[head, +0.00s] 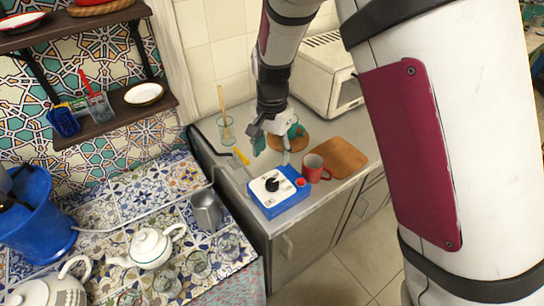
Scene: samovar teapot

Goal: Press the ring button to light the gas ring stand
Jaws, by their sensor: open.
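A blue box (290,204) with a white top plate sits near the front corner of the grey counter. A black knob (272,184) stands on its plate, and a small red button (301,182) is at its right side. I cannot tell for sure which part is the ring button, and I cannot make out the gas ring stand. My gripper (272,153) points down above and behind the box, open, with its fingers apart and nothing seen between them. It appears clear of the box.
A red mug (314,167) stands right of the box, beside a wooden board (342,157). A glass with a stick (226,131), a yellow-handled tool (241,156) and a white appliance (325,78) are behind. The tiled table (135,196) at left holds a teapot (151,247), a metal cup (206,211) and several glasses.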

